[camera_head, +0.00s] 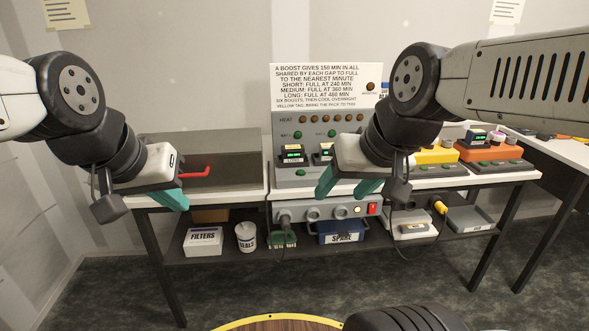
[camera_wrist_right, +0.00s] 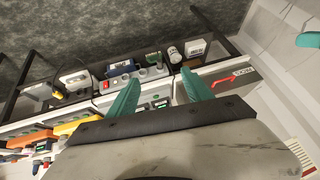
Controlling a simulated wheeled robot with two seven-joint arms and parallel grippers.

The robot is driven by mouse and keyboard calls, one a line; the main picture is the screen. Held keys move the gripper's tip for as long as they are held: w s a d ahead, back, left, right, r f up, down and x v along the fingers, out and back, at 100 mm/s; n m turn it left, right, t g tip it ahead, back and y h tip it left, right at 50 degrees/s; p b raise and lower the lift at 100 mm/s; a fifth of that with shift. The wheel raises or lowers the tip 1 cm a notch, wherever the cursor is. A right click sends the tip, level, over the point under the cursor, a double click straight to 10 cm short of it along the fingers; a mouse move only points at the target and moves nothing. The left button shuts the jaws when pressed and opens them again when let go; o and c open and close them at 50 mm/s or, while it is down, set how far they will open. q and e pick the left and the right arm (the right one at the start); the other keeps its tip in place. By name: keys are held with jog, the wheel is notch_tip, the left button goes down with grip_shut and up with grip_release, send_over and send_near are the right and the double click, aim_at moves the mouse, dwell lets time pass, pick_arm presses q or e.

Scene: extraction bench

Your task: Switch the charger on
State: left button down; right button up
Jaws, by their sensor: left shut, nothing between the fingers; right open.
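The charger (camera_head: 283,118) is a grey upright panel at the back of the bench, with a row of brown "HEAT" lamps and green buttons. Battery packs with green displays (camera_head: 292,154) sit at its foot. A grey strip (camera_head: 310,213) with sockets and a red switch (camera_head: 373,208) runs along the bench's front edge; the switch also shows in the right wrist view (camera_wrist_right: 105,85). I cannot tell its position. My right gripper (camera_head: 347,186) is open and empty, above and in front of the strip, left of the switch. My left gripper (camera_head: 172,200) is shut and empty at the bench's left front.
The shelf below holds a FILTERS box (camera_head: 203,241), a white tub (camera_head: 246,237) and a blue bin (camera_head: 341,232). Cables hang at the front.

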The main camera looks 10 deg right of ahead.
grip_shut()
dwell(1.4)
